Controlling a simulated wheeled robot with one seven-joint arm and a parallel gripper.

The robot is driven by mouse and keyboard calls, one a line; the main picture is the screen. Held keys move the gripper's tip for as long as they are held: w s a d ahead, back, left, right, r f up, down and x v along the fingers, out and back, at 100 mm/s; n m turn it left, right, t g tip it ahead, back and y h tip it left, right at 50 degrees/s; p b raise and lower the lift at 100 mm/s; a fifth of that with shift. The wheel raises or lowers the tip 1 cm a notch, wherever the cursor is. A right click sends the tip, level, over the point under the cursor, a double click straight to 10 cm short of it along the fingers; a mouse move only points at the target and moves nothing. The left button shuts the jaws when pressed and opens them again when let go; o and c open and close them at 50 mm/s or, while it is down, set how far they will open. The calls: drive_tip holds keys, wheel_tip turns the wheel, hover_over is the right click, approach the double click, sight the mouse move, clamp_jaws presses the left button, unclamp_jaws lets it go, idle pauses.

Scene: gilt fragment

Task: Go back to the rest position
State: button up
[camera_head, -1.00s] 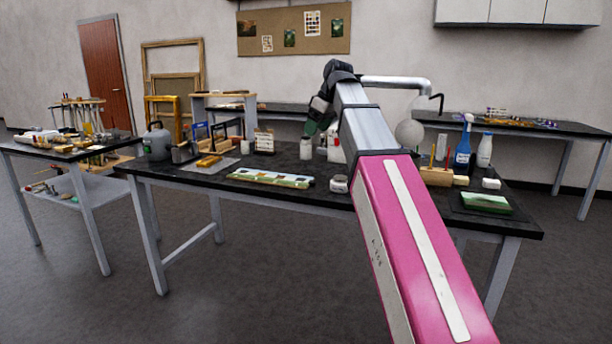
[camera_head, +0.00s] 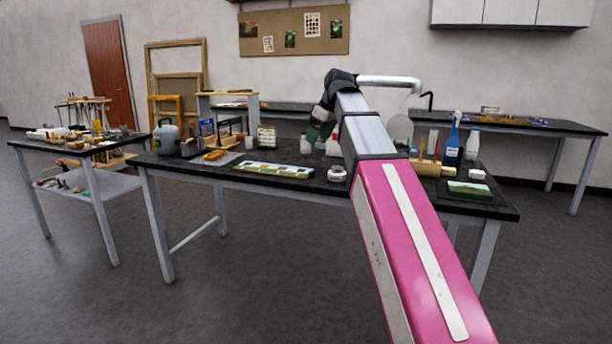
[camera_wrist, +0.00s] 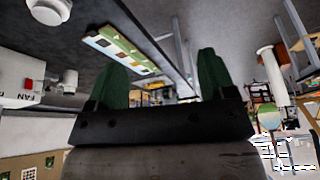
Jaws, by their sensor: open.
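My gripper shows in the wrist view (camera_wrist: 162,78) as two green fingers set wide apart on a dark mount, with nothing between them. In the head view my gripper (camera_head: 318,130) is at the far end of my pink and grey arm, above the black-topped worktable (camera_head: 255,181). Its fingertips are small there and partly hidden by the arm.
A grey jug (camera_head: 167,138) stands at the table's left end. A white roll (camera_head: 337,174), blue spray bottle (camera_head: 453,140), white bottle (camera_head: 473,145) and green pad (camera_head: 468,188) are near my arm. A cluttered cart (camera_head: 80,148) stands left. The floor in front is clear.

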drive_tip(key=s+d+f+m+g+h, duration=0.1)
drive_tip(key=d+f+m, duration=0.25)
drive_tip(key=f, duration=1.15)
drive_tip(key=s+d+f+m+h, duration=0.1)
drive_tip(key=s+d+f+m, duration=0.2)
drive_tip(key=f, duration=1.2)
drive_tip(key=s+d+f+m, duration=0.1)
drive_tip(key=s+d+f, duration=0.1)
drive_tip(key=s+f, duration=0.2)
drive_tip(key=s+d+f+m+g+h, duration=0.1)
drive_tip(key=s+d+f+m, duration=0.1)
drive_tip(key=f, duration=0.9)
drive_tip(key=s+d+f+m, duration=0.1)
drive_tip(key=s+d+f, duration=0.3)
drive_tip(key=s+f, duration=0.2)
drive_tip(key=shift+s+d+f+m+h, duration=0.15)
drive_tip(key=shift+s+f+m+h, duration=0.25)
drive_tip(key=shift+f, duration=0.45)
drive_tip(key=shift+c, duration=0.2)
